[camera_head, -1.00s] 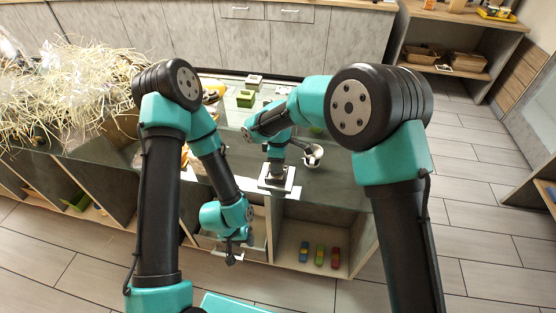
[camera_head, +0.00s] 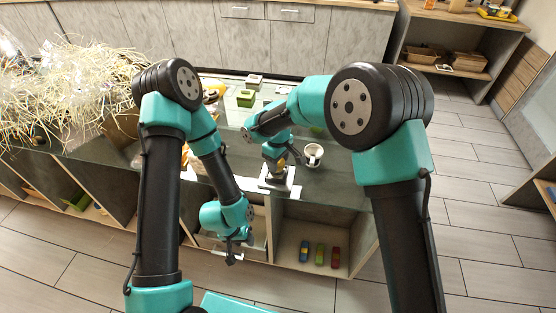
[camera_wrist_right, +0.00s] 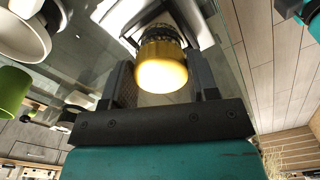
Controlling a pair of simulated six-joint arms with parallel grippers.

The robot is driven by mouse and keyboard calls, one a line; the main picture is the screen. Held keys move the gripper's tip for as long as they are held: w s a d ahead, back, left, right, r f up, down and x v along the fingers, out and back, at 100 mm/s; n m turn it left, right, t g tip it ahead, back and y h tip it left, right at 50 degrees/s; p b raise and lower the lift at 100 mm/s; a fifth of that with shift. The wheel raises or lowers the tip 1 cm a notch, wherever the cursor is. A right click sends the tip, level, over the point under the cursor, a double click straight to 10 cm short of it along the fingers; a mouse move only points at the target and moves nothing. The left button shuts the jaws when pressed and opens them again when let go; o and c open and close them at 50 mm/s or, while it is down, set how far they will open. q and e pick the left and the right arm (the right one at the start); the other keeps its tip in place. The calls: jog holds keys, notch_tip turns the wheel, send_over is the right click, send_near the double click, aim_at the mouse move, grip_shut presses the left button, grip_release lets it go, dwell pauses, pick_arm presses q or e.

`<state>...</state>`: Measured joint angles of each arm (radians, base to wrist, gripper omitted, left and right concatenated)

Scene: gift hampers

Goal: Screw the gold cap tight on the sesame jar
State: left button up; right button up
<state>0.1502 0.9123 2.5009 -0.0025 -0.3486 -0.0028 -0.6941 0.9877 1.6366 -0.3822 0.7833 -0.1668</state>
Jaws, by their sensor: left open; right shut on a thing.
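The gold cap (camera_wrist_right: 162,72) fills the middle of the right wrist view, between the fingers of my right gripper (camera_wrist_right: 163,82). The jar (camera_wrist_right: 160,33) shows as a dark, ribbed band just behind the cap, in line with it; most of it is hidden. How tightly the cap sits cannot be seen. In the head view the cap is a small yellow spot (camera_head: 281,162) below my right gripper (camera_head: 279,160), over a dark block on a white plate (camera_head: 270,185). My left gripper (camera_head: 232,257) is open and empty, low in front of the shelves.
A white cup (camera_head: 313,153) stands on the counter close to the right of the jar. Green boxes (camera_head: 246,98) stand farther back. Pale straw (camera_head: 70,85) heaps at the left. Several coloured small items (camera_head: 320,254) lie in the shelf below.

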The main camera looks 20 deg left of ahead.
jog(key=shift+m, duration=0.9)
jog(key=shift+m, duration=2.1)
jog(key=shift+m, duration=0.6)
jog(key=m, duration=0.3)
jog(key=shift+s+a, duration=0.1)
jog(key=shift+a+m, duration=0.1)
jog(key=shift+m, duration=1.9)
